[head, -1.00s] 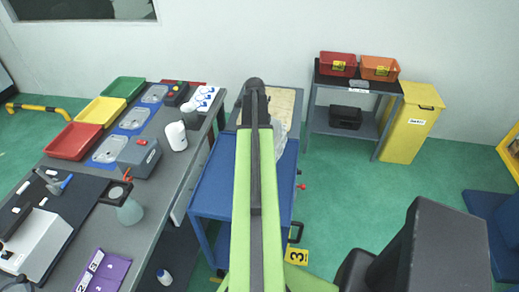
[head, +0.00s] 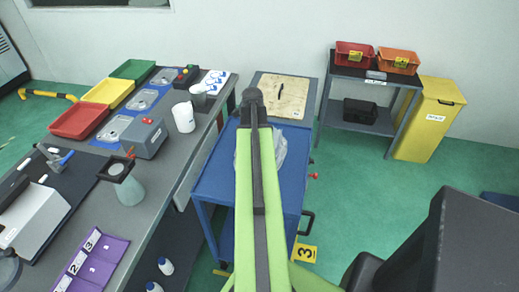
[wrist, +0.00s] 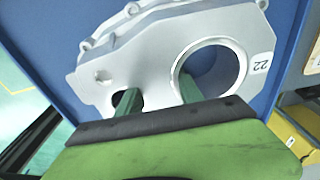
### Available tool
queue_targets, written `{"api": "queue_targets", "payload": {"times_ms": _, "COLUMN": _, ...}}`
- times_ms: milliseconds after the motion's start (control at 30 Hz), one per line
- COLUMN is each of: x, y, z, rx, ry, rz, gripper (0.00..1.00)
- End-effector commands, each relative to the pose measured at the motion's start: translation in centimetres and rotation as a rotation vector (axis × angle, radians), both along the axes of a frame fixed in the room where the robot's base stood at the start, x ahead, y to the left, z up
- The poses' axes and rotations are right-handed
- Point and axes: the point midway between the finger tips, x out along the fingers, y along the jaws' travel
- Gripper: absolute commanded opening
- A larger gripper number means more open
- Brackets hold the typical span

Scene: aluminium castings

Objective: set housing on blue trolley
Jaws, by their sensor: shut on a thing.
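The housing (wrist: 150,58) is a grey-silver aluminium casting with a large round bore, a smaller hole and a "22" label, seen close in the wrist view. My gripper (wrist: 155,92) is shut on it, with one green finger at the large bore and the other at the smaller hole. The blue trolley (head: 215,178) stands ahead in the head view, and its blue top (wrist: 45,30) fills the background behind the housing. In the head view the housing (head: 279,150) shows partly beside my arm, over the trolley top. I cannot tell whether it touches the top.
A grey workbench (head: 165,185) with several bins and tools runs along the left, close to the trolley. A wooden board (head: 290,95) lies at the back. A shelf (head: 352,72) with red and orange bins and a yellow cabinet (head: 427,120) stand back right. Green floor is free right of the trolley.

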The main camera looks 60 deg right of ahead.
Motion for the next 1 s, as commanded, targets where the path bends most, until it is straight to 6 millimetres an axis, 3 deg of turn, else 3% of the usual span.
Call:
{"api": "queue_targets", "payload": {"times_ms": 367, "x": 0.0, "y": 0.0, "z": -0.6, "rx": 0.000, "ry": 0.000, "rz": 0.000, "gripper": 0.00}}
{"api": "queue_targets", "payload": {"times_ms": 400, "x": 0.0, "y": 0.0, "z": -0.5, "rx": 0.000, "ry": 0.000, "rz": 0.000, "gripper": 0.47}}
{"api": "queue_targets", "payload": {"times_ms": 533, "x": 0.0, "y": 0.0, "z": -0.5, "rx": 0.000, "ry": 0.000, "rz": 0.000, "gripper": 0.65}}
{"api": "queue_targets", "payload": {"times_ms": 833, "x": 0.0, "y": 0.0, "z": -0.3, "rx": 0.000, "ry": 0.000, "rz": 0.000, "gripper": 0.65}}
{"api": "queue_targets", "payload": {"times_ms": 1000, "x": 0.1, "y": 0.0, "z": 1.2, "rx": 0.000, "ry": 0.000, "rz": 0.000, "gripper": 0.65}}
